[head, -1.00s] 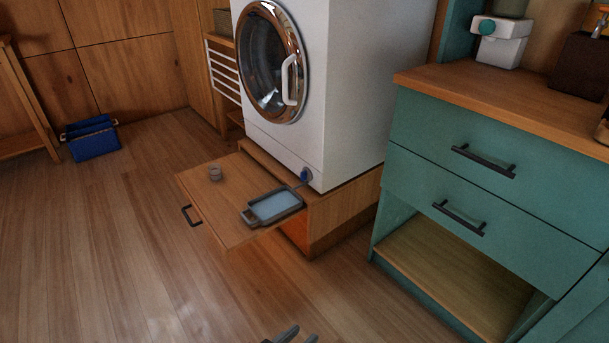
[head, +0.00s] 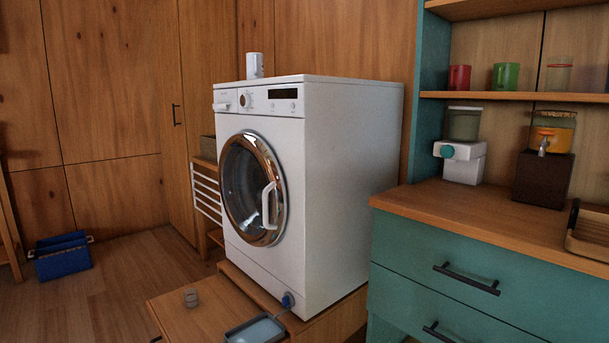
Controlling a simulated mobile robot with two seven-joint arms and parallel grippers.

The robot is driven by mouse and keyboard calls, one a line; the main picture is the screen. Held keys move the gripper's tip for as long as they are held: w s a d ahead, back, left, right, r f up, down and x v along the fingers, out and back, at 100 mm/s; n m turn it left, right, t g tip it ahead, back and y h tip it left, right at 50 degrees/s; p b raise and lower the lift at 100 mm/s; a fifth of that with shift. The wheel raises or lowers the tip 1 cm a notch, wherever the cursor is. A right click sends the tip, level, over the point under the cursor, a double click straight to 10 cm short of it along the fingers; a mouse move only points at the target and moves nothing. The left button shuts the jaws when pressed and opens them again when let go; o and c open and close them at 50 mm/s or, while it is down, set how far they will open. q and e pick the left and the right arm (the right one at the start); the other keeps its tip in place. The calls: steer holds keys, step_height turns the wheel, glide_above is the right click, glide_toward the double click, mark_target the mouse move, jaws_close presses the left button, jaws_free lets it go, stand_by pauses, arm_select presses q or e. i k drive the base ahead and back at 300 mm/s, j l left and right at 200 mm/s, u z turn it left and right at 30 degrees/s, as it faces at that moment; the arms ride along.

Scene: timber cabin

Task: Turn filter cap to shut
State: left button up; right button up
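The blue filter cap (head: 288,301) sits at the lower front right corner of the white washing machine (head: 335,170). It is too small here to tell how far it is turned. A thin spout or tube runs from beside the cap to a grey tray (head: 233,336) with pale blue content, on the pulled-out wooden drawer board (head: 180,306). The tray is cut off by the bottom edge. Neither of my grippers shows in the head view now.
The teal cabinet (head: 450,290) with its wooden top stands close on the right of the machine. A dispenser (head: 463,155) and a dark block with a jar stand on it. A blue bin (head: 62,256) lies on the floor at left. Floor between is clear.

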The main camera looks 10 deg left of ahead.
mark_target(288, 299)
steer(key=i+u, duration=0.15)
steer(key=i, duration=0.35)
steer(key=i+l+u, duration=0.15)
steer(key=i, duration=0.35)
steer(key=i+u, duration=0.15)
steer(key=i, duration=0.35)
steer(key=i+l+u, duration=0.15)
steer(key=i, duration=0.35)
steer(key=l, duration=0.1)
